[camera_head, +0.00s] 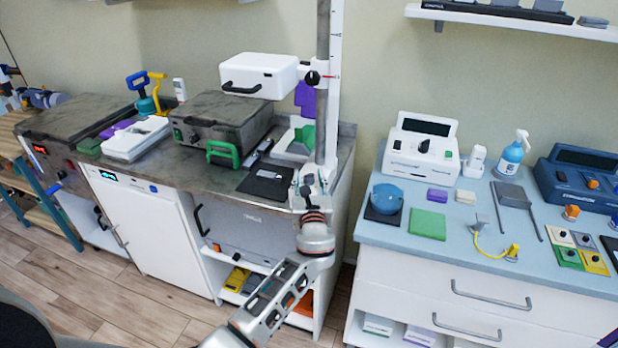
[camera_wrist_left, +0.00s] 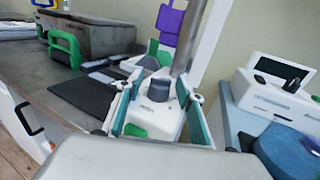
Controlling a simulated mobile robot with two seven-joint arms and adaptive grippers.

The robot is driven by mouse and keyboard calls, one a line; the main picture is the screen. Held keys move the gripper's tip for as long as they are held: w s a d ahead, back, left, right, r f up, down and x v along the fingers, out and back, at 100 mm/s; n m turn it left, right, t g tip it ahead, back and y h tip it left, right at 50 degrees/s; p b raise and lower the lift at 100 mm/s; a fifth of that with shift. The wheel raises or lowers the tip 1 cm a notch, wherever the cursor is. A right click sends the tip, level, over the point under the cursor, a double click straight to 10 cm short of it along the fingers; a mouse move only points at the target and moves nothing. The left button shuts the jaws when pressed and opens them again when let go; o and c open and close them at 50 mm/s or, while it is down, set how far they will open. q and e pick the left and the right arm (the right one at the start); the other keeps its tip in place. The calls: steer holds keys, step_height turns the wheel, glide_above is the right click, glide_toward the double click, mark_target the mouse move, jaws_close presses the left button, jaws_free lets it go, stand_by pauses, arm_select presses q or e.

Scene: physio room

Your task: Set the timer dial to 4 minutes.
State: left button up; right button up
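A small white device (camera_wrist_left: 152,112) with a dark grey knob (camera_wrist_left: 158,88) on top and a green part low on its front stands in the left wrist view, between my fingers. It may be the timer; no dial marks are readable. My left gripper (camera_head: 310,185) is at the right end of the steel counter, in front of the tall pole, and largely covers that spot in the head view. In the left wrist view its fingers (camera_wrist_left: 163,100) are spread on both sides of the device, open. Whether they touch it I cannot tell. My right gripper is not in view.
The metal pole (camera_head: 322,120) rises close behind the gripper and carries a white box (camera_head: 258,75). A black mat (camera_head: 266,183) lies to the left. On the right table stand a white unit with a black dial (camera_head: 423,146) and a blue unit with orange knobs (camera_head: 580,175).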

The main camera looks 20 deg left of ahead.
arm_select(q)
steer(key=shift+w, duration=0.1)
jaws_close()
steer(key=shift+a+m+h, duration=0.1)
steer(key=shift+m+h, duration=0.2)
steer(key=shift+h, duration=0.1)
